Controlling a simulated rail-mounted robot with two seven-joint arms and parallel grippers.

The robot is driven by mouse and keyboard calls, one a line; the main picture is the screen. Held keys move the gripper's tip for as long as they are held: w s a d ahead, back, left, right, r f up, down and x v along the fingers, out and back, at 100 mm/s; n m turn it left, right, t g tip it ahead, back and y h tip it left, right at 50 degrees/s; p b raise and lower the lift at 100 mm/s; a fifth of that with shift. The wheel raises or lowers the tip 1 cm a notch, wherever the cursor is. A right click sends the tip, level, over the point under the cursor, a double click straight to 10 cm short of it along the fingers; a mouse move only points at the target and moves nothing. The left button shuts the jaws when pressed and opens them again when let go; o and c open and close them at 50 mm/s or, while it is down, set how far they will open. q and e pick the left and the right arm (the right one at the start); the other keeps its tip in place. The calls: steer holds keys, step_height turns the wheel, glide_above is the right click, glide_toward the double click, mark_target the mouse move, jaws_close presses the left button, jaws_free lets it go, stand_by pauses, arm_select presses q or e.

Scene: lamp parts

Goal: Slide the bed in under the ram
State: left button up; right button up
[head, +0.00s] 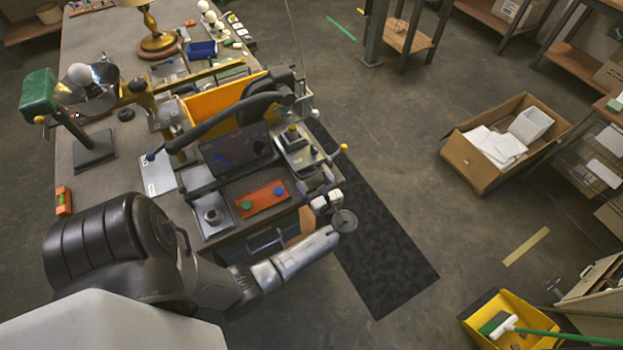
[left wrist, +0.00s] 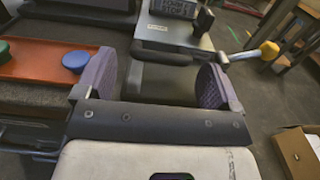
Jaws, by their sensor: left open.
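My left gripper (head: 317,183) is at the front right edge of the bench machine, with its purple-padded fingers apart. In the left wrist view the open gripper (left wrist: 160,75) has a dark grey part between its fingers; I cannot tell whether they touch it. Just beyond is a grey plate (left wrist: 175,38), probably the bed, carrying a dark box with a display. That plate also shows in the head view (head: 303,160). I cannot make out the ram clearly. My right gripper is out of view.
An orange panel (head: 262,197) with green and blue buttons is left of the gripper. A yellow-knobbed lever (head: 343,148) sticks out right of the plate. A green-headed lamp (head: 40,88) stands at the left. The dark floor mat (head: 385,265) is clear.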

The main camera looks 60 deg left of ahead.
arm_select(q)
steer(key=d, duration=1.2)
steer(key=shift+w, duration=0.3)
steer(key=shift+d, duration=0.1)
steer(key=shift+c, duration=0.3)
